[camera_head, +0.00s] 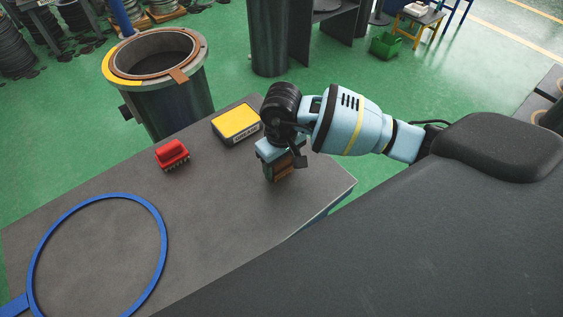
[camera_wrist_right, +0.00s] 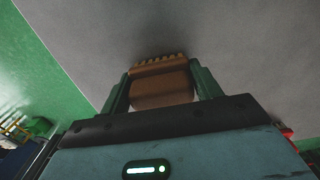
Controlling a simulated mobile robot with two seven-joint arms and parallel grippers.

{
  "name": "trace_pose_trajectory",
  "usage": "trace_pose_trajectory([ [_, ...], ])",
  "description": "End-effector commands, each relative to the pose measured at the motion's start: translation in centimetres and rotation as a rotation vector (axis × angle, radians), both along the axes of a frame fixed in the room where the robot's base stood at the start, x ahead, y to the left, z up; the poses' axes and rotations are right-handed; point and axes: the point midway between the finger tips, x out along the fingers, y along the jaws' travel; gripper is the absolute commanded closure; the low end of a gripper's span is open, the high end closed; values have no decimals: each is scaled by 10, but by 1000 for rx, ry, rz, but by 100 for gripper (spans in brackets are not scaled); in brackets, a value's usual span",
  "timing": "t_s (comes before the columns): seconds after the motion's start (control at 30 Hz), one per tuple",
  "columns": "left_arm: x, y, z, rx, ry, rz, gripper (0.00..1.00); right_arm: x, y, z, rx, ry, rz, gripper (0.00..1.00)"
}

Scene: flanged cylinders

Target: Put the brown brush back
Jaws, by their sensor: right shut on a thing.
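The brown brush (camera_wrist_right: 162,84) is between the two fingers of my right gripper (camera_wrist_right: 160,92), which is shut on it. Its bristle row points at the grey table top in the right wrist view. In the head view the right gripper (camera_head: 281,172) is over the right part of the grey table (camera_head: 225,215), and the brown brush (camera_head: 285,172) is partly hidden by the gripper. I cannot tell whether the bristles touch the table. My left gripper is not in view.
A red brush (camera_head: 172,154) and a yellow-topped box (camera_head: 236,123) stand on the table left of the right gripper. A blue ring (camera_head: 164,240) lies at the front left. A flanged cylinder (camera_head: 180,100) stands behind the table. The table's middle is clear.

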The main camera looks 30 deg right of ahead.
Motion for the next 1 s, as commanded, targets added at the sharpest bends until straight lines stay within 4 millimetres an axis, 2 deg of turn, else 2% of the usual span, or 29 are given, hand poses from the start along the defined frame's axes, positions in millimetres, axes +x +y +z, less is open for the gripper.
trace_pose_trajectory([
  [0.27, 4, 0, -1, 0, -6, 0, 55, 0, 0, -3, 0, 0, 0, 62],
  [0.3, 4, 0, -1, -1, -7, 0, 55, 0, 0, -4, 0, 1, 0, 36],
  [0.47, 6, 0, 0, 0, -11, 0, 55, 0, 0, -3, 0, 0, 0, 15],
  [0.77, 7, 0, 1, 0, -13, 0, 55, 0, 0, -1, 0, -1, 0, 15],
  [0.87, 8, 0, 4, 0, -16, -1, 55, 1, 0, 6, 1, -5, 0, 15],
  [1.0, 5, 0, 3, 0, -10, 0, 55, 1, 0, 25, 0, -5, 1, 15],
])
